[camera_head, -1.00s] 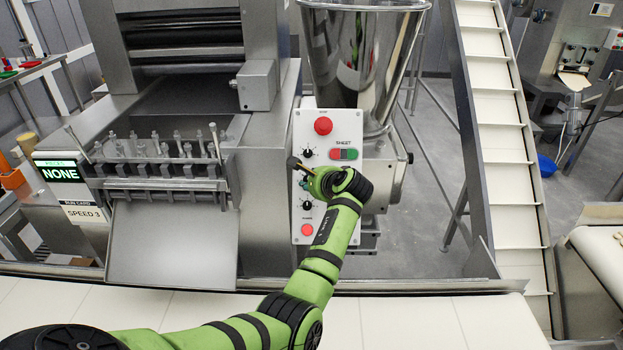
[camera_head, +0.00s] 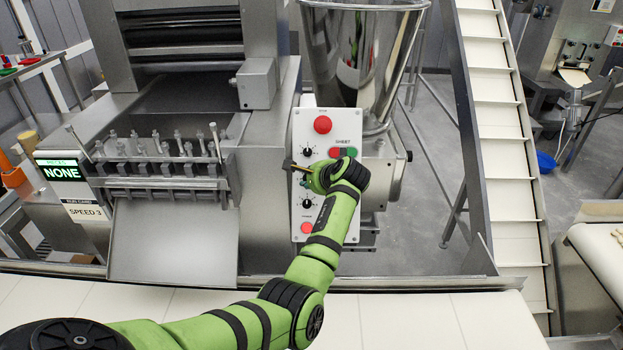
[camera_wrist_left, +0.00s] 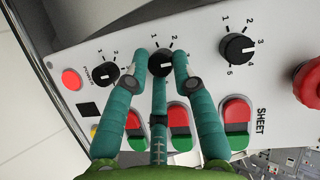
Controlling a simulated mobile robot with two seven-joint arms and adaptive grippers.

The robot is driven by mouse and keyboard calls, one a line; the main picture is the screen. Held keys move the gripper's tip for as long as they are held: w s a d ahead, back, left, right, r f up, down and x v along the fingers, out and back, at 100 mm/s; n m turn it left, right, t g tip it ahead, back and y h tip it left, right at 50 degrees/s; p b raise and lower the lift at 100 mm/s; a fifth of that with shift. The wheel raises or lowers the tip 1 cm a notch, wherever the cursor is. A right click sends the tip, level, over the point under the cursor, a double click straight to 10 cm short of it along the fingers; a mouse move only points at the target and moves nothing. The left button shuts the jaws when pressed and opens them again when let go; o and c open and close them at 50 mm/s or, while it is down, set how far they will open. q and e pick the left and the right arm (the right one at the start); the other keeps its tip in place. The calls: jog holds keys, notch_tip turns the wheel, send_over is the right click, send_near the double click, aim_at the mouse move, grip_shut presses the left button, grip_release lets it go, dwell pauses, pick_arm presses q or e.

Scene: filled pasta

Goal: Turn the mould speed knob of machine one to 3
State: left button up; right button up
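The white control panel (camera_head: 323,125) of the machine carries several black dials and red and green buttons. In the left wrist view, a middle knob (camera_wrist_left: 161,66) sits between a knob by the POWER label (camera_wrist_left: 105,75) and a larger knob numbered 1 to 5 (camera_wrist_left: 237,47). I cannot read which is labelled mould speed. My left gripper (camera_wrist_left: 160,54) has its teal fingers apart, with tips on either side of the middle knob; contact is unclear. In the head view, my left gripper (camera_head: 301,174) covers the middle of the panel. My right gripper is out of view.
A red button (camera_head: 322,124) tops the panel. A steel hopper (camera_head: 360,60) stands behind it, and an inclined conveyor (camera_head: 500,130) at the right.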

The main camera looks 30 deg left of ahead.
pick_arm(q)
jog(key=o, duration=0.4)
jog(key=shift+a+r, duration=0.3)
jog(key=shift+r, duration=0.05)
jog(key=shift+c, duration=0.2)
jog(key=shift+s+f, duration=0.1)
jog(key=shift+s, duration=0.1)
jog(key=shift+d, duration=0.4)
jog(key=v, duration=1.1)
jog(key=shift+s+r, duration=0.2)
jog(key=shift+r, duration=0.1)
jog(key=shift+f, duration=0.1)
